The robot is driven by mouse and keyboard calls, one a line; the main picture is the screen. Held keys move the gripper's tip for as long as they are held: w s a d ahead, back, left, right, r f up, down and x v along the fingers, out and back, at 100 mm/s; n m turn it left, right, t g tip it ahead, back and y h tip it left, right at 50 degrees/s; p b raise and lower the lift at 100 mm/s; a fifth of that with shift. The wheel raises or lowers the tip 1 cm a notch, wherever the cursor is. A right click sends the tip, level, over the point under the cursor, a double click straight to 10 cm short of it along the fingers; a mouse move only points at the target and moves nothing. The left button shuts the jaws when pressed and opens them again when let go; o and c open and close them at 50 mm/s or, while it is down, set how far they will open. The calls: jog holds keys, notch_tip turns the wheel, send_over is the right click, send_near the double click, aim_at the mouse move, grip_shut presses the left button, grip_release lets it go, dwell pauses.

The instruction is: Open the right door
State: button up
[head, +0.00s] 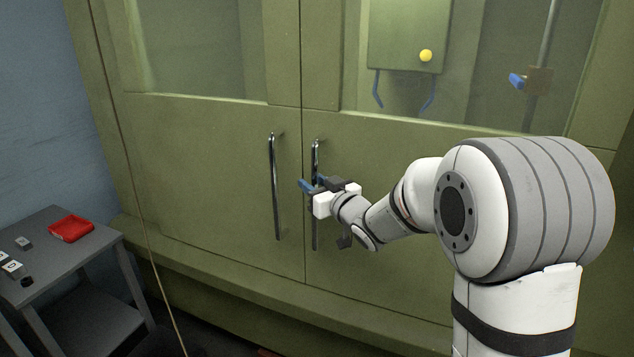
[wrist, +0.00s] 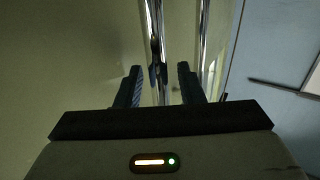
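The right door (head: 375,200) is green, with a window in its upper part, and looks shut against the left door. Its upright chrome handle (head: 315,160) is near the middle seam. My gripper (head: 309,186) is at this handle, with blue-tipped fingers. In the wrist view, my gripper's (wrist: 160,84) two fingers stand apart, one on each side of the chrome handle (wrist: 155,35). Gaps show between the handle and the fingers, so it looks open. My gripper hides part of the handle in the head view.
The left door (head: 200,165) has its own chrome handle (head: 274,185) close beside. A grey table (head: 60,262) with a red tray (head: 71,229) stands at the left. Behind the right window are a panel with a yellow knob (head: 426,55) and blue hooks.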

jog(key=shift+c, duration=0.4)
grip_shut()
